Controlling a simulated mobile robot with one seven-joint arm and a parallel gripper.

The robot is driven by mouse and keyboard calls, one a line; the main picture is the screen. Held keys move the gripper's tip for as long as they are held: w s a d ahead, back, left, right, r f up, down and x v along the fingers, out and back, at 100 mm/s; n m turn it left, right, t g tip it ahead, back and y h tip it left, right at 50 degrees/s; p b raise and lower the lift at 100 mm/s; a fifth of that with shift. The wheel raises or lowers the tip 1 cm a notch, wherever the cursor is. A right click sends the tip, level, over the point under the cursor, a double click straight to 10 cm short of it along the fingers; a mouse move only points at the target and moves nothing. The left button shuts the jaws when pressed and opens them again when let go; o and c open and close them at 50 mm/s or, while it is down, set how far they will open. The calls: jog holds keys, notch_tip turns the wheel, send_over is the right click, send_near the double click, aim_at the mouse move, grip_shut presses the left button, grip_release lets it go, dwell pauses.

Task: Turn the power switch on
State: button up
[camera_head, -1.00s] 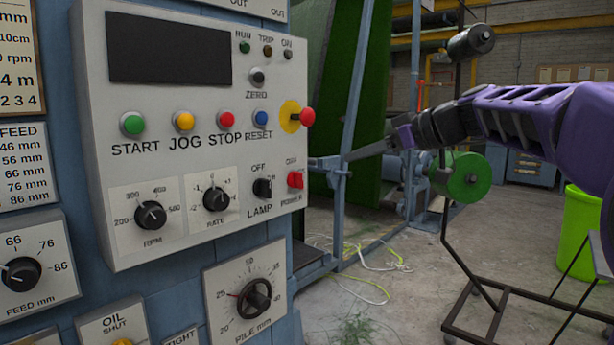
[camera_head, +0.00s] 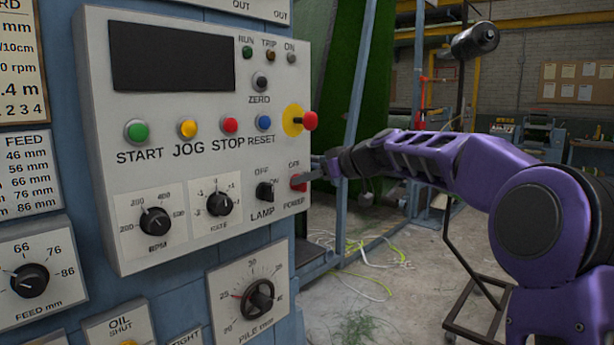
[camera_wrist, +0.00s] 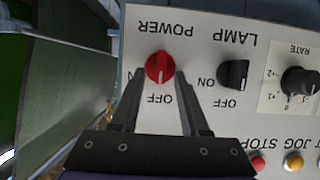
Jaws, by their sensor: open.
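The red power switch (camera_head: 298,182) is at the lower right corner of the grey control panel (camera_head: 115,240). In the wrist view the panel appears upside down, and the red power knob (camera_wrist: 159,68) has its pale pointer line toward the OFF label. My gripper (camera_head: 303,180) is at the switch, partly covering it in the head view. In the wrist view my gripper (camera_wrist: 166,82) is open, with one finger on each side of the red knob. I cannot tell whether the fingers touch it.
The black lamp switch (camera_head: 265,191) is just left of the power switch and close to one finger. The red emergency knob (camera_head: 310,121) sticks out above. A blue frame (camera_head: 343,215) stands to the right of the panel.

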jog(key=shift+w+a, duration=0.1)
jog(key=shift+c, duration=0.2)
grip_shut()
dwell(0.5)
jog(key=shift+w+d+f+m+g+y+p, duration=0.25)
jog(key=shift+m+g+y+p, duration=0.65)
jog(key=shift+m, duration=1.35)
jog(key=shift+w+d+f+m+g+y+p, duration=0.15)
jog(key=shift+w+f+m+y+p, duration=0.35)
jog(key=shift+m+y, duration=1.3)
jog(key=shift+d+f+m+g+y+p, duration=0.2)
jog(key=shift+m+g+y+p, duration=0.6)
jog(key=shift+m, duration=1.85)
jog(key=shift+t, duration=0.25)
